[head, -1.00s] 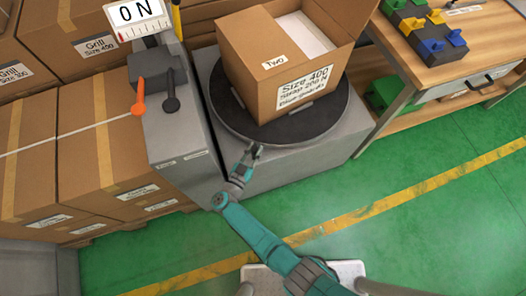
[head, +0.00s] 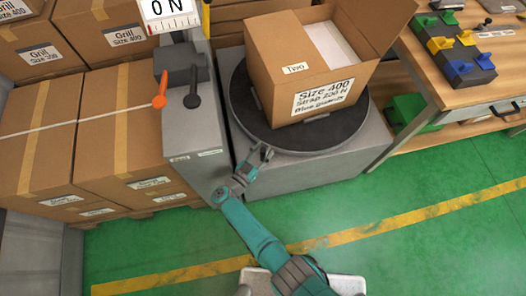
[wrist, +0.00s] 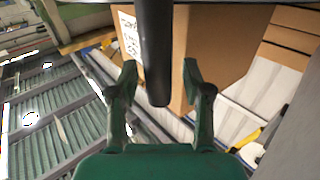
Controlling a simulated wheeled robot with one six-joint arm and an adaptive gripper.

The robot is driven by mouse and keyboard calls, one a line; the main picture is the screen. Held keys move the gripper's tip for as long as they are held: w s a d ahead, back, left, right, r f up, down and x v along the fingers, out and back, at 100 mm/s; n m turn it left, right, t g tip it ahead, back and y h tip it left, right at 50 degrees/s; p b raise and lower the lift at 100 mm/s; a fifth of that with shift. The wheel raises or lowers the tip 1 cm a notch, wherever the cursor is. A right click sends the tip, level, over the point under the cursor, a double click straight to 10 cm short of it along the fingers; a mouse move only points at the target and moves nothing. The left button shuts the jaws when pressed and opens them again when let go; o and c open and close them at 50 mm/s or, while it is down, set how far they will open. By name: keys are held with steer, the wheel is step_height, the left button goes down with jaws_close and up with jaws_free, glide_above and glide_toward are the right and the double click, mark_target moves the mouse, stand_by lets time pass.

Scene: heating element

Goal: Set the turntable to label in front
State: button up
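The turntable (head: 248,110) is a dark round disc on a grey base. An open cardboard box (head: 270,75) stands on it. The box's large label (head: 332,98), reading "Size 400", is on the side facing me and slightly right. A small "Two" label (head: 295,69) is on that same side. My gripper (head: 264,153) is at the turntable's near edge, low and left of the box. In the wrist view my gripper (wrist: 160,78) has its fingers apart, with a dark bar (wrist: 155,50) between them. I cannot tell if they touch it.
Left of the turntable stands a grey column with an orange lever (head: 160,101), a black lever (head: 192,98) and a display (head: 168,10) reading 0 N. Stacked cartons (head: 125,120) fill the left. A workbench (head: 440,90) stands right. The green floor in front is clear.

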steer(key=shift+s+f, duration=0.1)
steer(key=v, duration=1.2)
